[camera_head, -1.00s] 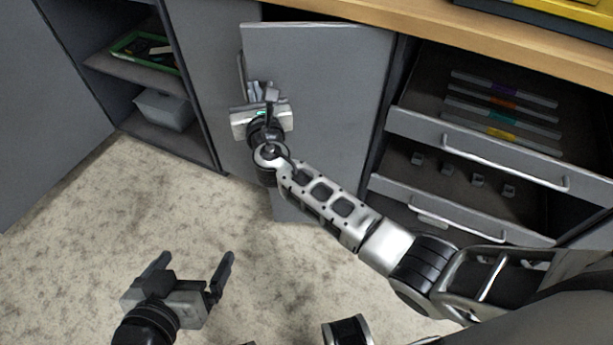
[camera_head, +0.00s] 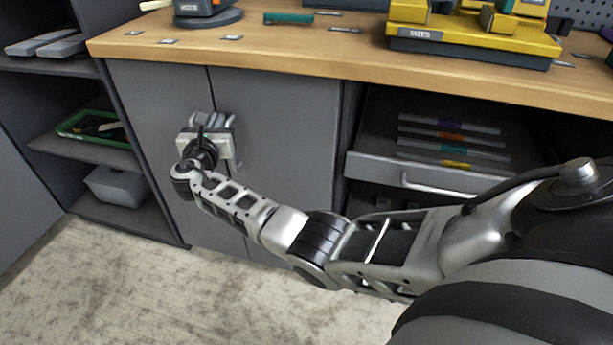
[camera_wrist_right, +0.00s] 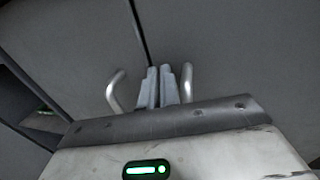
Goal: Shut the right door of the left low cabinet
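The left low cabinet stands under the wooden worktop, with a left door (camera_head: 150,105) and a right door (camera_head: 280,125). In the head view the right door looks flush with the left one, with a thin dark seam between them. My right gripper (camera_head: 206,122) is in front of the seam, at the right door's left edge. In the right wrist view its fingers (camera_wrist_right: 160,86) are together with nothing between them. They are between the left door's handle (camera_wrist_right: 115,92) and the right door's handle (camera_wrist_right: 187,82); contact with the door cannot be told. My left gripper is out of view.
An open drawer (camera_head: 430,176) with flat strips sits right of the cabinet. Open shelves at left hold a green tray (camera_head: 85,128) and a grey bin (camera_head: 115,187). Yellow cases (camera_head: 470,40) stand on the worktop (camera_head: 290,60). The floor (camera_head: 130,290) in front is clear.

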